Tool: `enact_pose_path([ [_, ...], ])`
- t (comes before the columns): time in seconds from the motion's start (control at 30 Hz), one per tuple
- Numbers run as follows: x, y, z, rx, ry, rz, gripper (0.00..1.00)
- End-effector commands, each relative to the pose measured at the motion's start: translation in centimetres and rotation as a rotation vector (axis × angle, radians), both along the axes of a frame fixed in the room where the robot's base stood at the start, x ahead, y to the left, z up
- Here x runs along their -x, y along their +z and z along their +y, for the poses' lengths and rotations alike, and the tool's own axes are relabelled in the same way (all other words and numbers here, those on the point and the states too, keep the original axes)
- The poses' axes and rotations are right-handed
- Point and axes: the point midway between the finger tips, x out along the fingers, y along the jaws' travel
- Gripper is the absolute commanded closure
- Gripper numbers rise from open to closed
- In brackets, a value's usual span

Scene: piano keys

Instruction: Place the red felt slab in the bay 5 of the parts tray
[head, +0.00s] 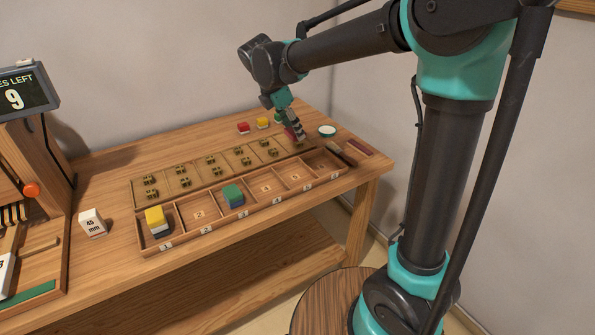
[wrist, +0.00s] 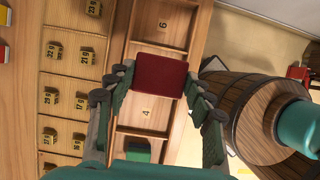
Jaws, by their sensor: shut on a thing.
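My gripper (head: 297,134) is shut on the red felt slab (wrist: 160,75). In the wrist view the slab sits between the fingertips (wrist: 161,78), above the parts tray. It hides the stretch of tray between bay 6 (wrist: 163,24) and bay 4 (wrist: 146,112), where bay 5 lies. In the head view the slab (head: 290,132) is small and partly hidden by the fingers. The parts tray (head: 206,230) runs along the table front with numbered bays. Bays 2, 4 and 6 look empty.
A wooden board (head: 196,178) with small brass weights lies behind the tray. A red block (head: 243,127), a yellow block (head: 262,123) and a round dish (head: 326,131) stand farther back. A brush (head: 341,152) lies right of the tray. A white box (head: 92,222) stands left.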

Motion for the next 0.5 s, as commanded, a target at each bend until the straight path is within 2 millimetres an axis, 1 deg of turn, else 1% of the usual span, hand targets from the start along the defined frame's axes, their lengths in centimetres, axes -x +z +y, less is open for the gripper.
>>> enact_pose_path([
  [0.03, 0.0, -1.3, 0.0, 0.0, 0.0, 0.0, 0.63],
  [0.3, 0.0, -7.9, 0.0, 0.0, 0.0, 0.0, 0.63],
  [0.4, 0.0, -9.9, 0.0, 0.0, 0.0, 0.0, 0.63],
  [0.5, 0.0, -11.4, 0.0, 0.0, 0.0, 0.0, 0.63],
])
